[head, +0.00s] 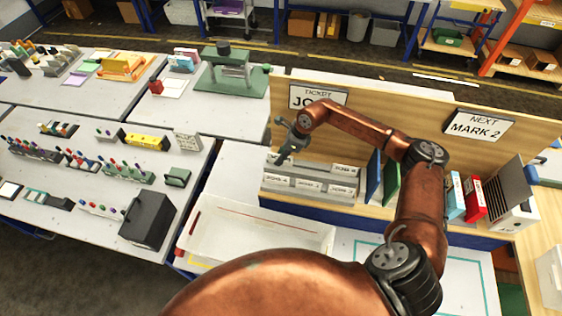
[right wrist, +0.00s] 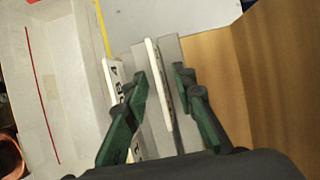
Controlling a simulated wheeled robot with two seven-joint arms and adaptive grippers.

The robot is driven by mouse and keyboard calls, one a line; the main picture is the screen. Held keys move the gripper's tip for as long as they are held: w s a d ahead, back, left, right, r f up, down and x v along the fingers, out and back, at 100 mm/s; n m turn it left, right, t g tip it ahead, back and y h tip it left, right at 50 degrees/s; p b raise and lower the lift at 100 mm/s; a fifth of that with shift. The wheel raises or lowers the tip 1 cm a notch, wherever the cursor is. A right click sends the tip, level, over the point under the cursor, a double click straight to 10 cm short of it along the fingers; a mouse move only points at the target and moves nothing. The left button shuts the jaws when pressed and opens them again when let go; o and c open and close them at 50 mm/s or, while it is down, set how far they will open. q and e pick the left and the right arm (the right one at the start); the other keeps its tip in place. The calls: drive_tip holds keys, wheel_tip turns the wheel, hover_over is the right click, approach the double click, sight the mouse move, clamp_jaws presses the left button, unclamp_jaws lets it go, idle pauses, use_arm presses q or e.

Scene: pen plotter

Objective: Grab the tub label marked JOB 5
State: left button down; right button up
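In the head view, white tub labels stand in a grey stepped rack (head: 325,179). The front row shows labels at the left (head: 279,181), middle (head: 308,186) and right (head: 342,191); one back-row label (head: 345,169) shows at the right. Their print is too small to read surely, so I cannot tell which is JOB 5. My right gripper (head: 281,158) is at the rack's left end, pointing down. In the right wrist view its green fingers (right wrist: 160,76) are open, one on each side of an upright white label (right wrist: 154,78). Another label (right wrist: 113,80) is partly hidden by the left finger.
A white tub (head: 205,212) lies in front of the rack. Blue and green binders (head: 391,185) stand right of it. A wooden back panel carries a TICKET sign (head: 299,95), partly covered by my right arm, and a NEXT MARK 2 sign (head: 479,125).

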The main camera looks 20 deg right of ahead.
drive_tip(key=shift+c, duration=0.6)
clamp_jaws()
drive_tip(key=shift+r, duration=0.1)
